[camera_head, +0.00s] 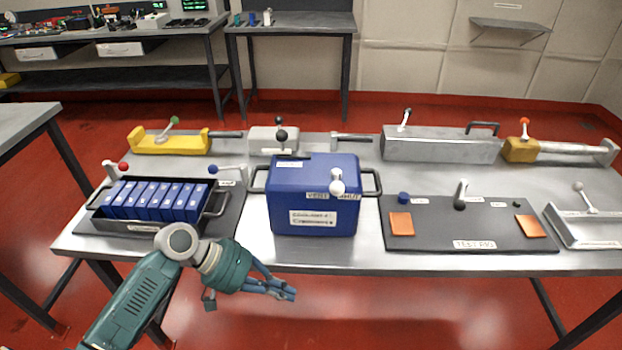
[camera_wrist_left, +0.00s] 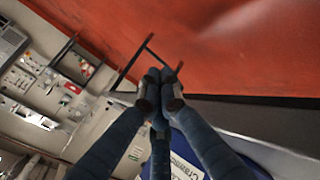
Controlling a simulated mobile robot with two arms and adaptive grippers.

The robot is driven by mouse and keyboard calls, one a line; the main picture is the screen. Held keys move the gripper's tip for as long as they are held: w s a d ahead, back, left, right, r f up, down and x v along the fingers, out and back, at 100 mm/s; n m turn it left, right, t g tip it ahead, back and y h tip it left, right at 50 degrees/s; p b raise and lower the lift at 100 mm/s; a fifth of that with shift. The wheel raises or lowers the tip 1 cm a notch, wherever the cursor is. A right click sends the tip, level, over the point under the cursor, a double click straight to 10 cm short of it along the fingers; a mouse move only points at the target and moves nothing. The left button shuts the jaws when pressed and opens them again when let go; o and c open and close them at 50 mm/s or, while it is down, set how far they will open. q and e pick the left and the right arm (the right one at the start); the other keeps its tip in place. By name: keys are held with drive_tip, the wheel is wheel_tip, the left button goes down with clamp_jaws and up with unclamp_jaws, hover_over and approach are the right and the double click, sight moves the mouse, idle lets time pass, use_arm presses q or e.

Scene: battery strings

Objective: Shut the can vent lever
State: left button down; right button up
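The can is a blue box (camera_head: 315,214) with black side handles and a white front label, standing mid-table. A lever with a white ball knob (camera_head: 337,187) stands out at its upper front. It partly covers a label strip (camera_head: 318,195) that seems to read VENT and SHUT; I cannot tell the lever's setting. My left gripper (camera_head: 284,290) is in front of the table edge, below and left of the can, touching nothing. Its fingers are drawn together and empty, also in the left wrist view (camera_wrist_left: 160,92). Part of the can's label (camera_wrist_left: 185,165) shows there. My right gripper is out of view.
A black tray of blue cells (camera_head: 125,226) stands left of the can, with small levers behind. A dark test pad (camera_head: 430,232) lies to the right. Yellow and grey fixtures line the table's rear.

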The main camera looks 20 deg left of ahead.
use_arm(q)
drive_tip(key=w+a+r+n+t+h, duration=0.1)
drive_tip(key=w+a+r+h, duration=0.2)
drive_tip(key=r, duration=0.5)
drive_tip(key=w+a+r+n+t+h, duration=0.1)
drive_tip(key=w+a+r+t, duration=0.1)
drive_tip(key=w+a+r, duration=0.45)
drive_tip(key=w+a+r+n+t+h, duration=0.1)
drive_tip(key=w+r+n+h, duration=0.1)
drive_tip(key=r, duration=0.8)
drive_tip(key=p, duration=0.4)
approach(336, 180)
drive_tip(key=w, duration=0.2)
drive_tip(key=w+d, duration=0.1)
drive_tip(key=shift+w+r, duration=0.15)
drive_tip(key=shift+r, duration=0.15)
drive_tip(key=d, duration=0.1)
drive_tip(key=d+f+p, duration=0.1)
drive_tip(key=s+d, duration=0.1)
drive_tip(key=shift+s+d+f, duration=0.1)
drive_tip(key=shift+d+f, duration=0.05)
drive_tip(key=shift+d, duration=0.15)
